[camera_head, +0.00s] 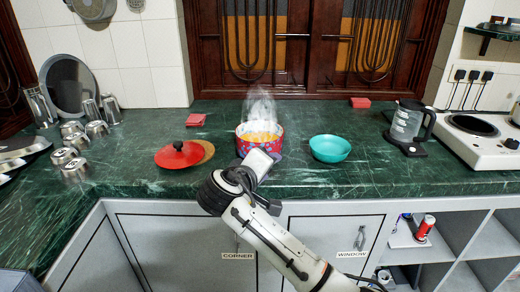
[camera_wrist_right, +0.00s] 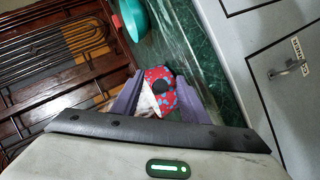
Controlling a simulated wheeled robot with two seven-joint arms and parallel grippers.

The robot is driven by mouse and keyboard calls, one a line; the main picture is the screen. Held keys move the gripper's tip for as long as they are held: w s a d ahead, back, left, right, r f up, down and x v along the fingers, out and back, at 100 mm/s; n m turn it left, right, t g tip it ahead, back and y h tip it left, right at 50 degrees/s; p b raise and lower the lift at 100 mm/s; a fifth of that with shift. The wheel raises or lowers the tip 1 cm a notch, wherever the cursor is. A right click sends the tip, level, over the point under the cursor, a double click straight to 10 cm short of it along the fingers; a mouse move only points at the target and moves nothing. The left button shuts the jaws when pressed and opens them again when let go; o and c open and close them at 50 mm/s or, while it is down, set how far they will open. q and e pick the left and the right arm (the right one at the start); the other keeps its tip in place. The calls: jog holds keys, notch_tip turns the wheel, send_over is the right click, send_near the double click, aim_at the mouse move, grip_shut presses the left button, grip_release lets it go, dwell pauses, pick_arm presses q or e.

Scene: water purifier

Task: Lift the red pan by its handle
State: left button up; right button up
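The red pan (camera_head: 246,144) has a blue-dotted pattern and stands on the green counter with orange steaming food in it. In the right wrist view the pan (camera_wrist_right: 166,108) shows between the fingers, with a dark part (camera_wrist_right: 158,84), perhaps its handle, against its side. My right gripper (camera_head: 258,156) is at the pan's near side and hides part of it. In the right wrist view its purple fingers (camera_wrist_right: 158,92) are apart, on either side of the dark part. I cannot tell whether they touch it. My left gripper is not in view.
A red lid (camera_head: 179,155) lies left of the pan on a brown round board (camera_head: 208,150). A teal bowl (camera_head: 330,148) stands to the right. A kettle (camera_head: 407,124) and a white stove (camera_head: 485,140) are further right. Metal cups (camera_head: 77,169) crowd the left. The counter's front edge is close.

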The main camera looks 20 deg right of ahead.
jog(key=c, duration=0.9)
jog(key=shift+w+r, duration=0.15)
jog(key=shift+r, duration=0.1)
grip_shut()
jog(key=shift+r, duration=0.15)
jog(key=shift+r+p, duration=0.3)
jog(key=shift+r, duration=4.65)
jog(key=shift+r+p, duration=1.4)
jog(key=shift+p, duration=0.55)
